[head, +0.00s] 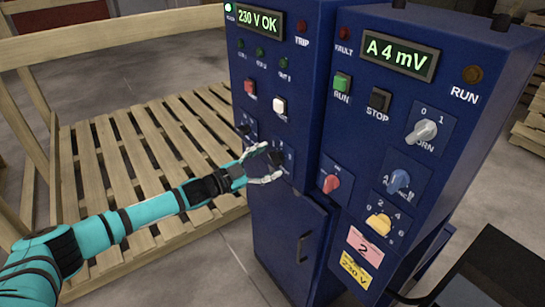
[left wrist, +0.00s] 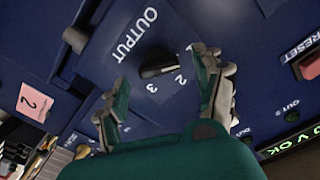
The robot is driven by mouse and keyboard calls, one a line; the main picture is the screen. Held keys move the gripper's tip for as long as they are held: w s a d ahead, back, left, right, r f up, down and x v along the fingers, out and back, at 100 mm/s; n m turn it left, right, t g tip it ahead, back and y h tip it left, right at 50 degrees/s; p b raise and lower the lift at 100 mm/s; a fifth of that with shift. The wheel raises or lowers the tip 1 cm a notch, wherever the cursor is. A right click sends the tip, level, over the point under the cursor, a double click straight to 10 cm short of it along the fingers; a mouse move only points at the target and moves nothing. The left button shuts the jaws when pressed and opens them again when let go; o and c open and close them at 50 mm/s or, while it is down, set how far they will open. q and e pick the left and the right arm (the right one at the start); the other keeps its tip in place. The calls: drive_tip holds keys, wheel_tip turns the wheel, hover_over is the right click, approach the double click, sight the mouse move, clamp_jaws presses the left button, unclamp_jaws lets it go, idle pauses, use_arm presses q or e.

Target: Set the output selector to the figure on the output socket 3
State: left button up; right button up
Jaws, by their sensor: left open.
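The output selector (left wrist: 160,66) is a black knob on a dark blue plate marked OUTPUT, with figures 1, 2 and 3 around it. In the left wrist view its right end lies near the 1 and 2; I cannot tell exactly which it marks. My left gripper (left wrist: 160,75) is open, its fingers on either side of the knob, with no clear contact. In the head view my left gripper (head: 271,162) reaches the lower left cabinet and partly hides the knob. A pink card reading 2 (head: 363,249) is on the right cabinet, also in the left wrist view (left wrist: 33,103). I cannot make out a socket marked 3.
The left blue cabinet (head: 268,95) has a 230 V OK display, lamps, and red and white buttons. The right cabinet has an A 4 mV display (head: 398,56), a red knob (head: 331,183), a blue knob (head: 399,180) and a yellow knob (head: 379,224). A wooden pallet (head: 130,150) lies left.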

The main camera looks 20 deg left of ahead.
sight(276, 158)
use_arm(q)
drive_tip(key=shift+x, duration=1.1)
drive_tip(key=c, duration=1.2)
drive_tip(key=shift+o, duration=0.2)
